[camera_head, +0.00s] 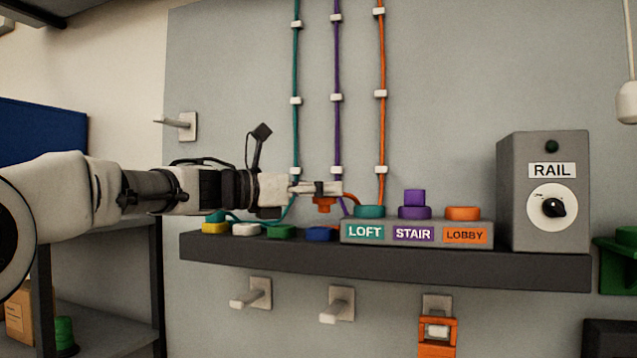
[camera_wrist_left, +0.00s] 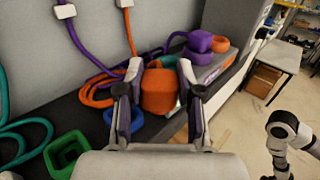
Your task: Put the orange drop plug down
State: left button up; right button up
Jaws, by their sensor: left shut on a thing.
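The orange drop plug (camera_head: 322,204) is between the fingers of my left gripper (camera_head: 316,188), which is shut on it. In the head view the plug is held above the shelf, over the blue ring (camera_head: 320,233) and left of the labelled block. The left wrist view shows the plug (camera_wrist_left: 159,90) between both fingertips (camera_wrist_left: 157,85). The orange cord (camera_head: 382,130) runs down the wall toward the plug. The block carries LOFT with a teal ring (camera_head: 370,212), STAIR with a purple plug (camera_head: 414,198) on its purple ring, and LOBBY with an orange ring (camera_head: 463,213).
The dark shelf (camera_head: 380,256) also bears yellow (camera_head: 215,227), white (camera_head: 246,230) and green (camera_head: 281,232) rings at left, and the grey RAIL box (camera_head: 545,200) at right. Teal and purple cords lie loosely behind. White pegs (camera_head: 250,294) stick out below; an orange piece hangs from one.

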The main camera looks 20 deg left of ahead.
aim_at(319, 211)
pick_arm(q)
jog(key=w, duration=0.1)
jog(key=w+a+p, duration=0.1)
jog(key=w, duration=0.1)
jog(key=w+a+p, duration=0.1)
jog(key=w, duration=0.1)
jog(key=shift+w+a+f, duration=0.2)
jog(key=shift+w, duration=0.05)
jog(key=f, duration=0.1)
jog(key=s+f+p, duration=0.1)
jog(key=f, duration=0.1)
jog(key=shift+d+f, duration=0.1)
jog(key=shift+f, duration=0.1)
jog(key=shift+w+f, duration=0.25)
jog(key=shift+f, duration=0.05)
jog(key=shift+f+b, duration=0.2)
jog(key=shift+b, duration=0.25)
jog(key=o, duration=1.2)
jog(key=shift+r, duration=0.15)
jog(key=shift+c, duration=0.2)
jog(key=shift+s, duration=0.1)
pick_arm(e)
notch_tip(319, 211, up, 4)
jog(key=shift+w+f, duration=0.15)
jog(key=shift+f, duration=0.05)
pick_arm(q)
jog(key=shift+r, duration=0.1)
pick_arm(e)
jog(key=shift+r, duration=0.1)
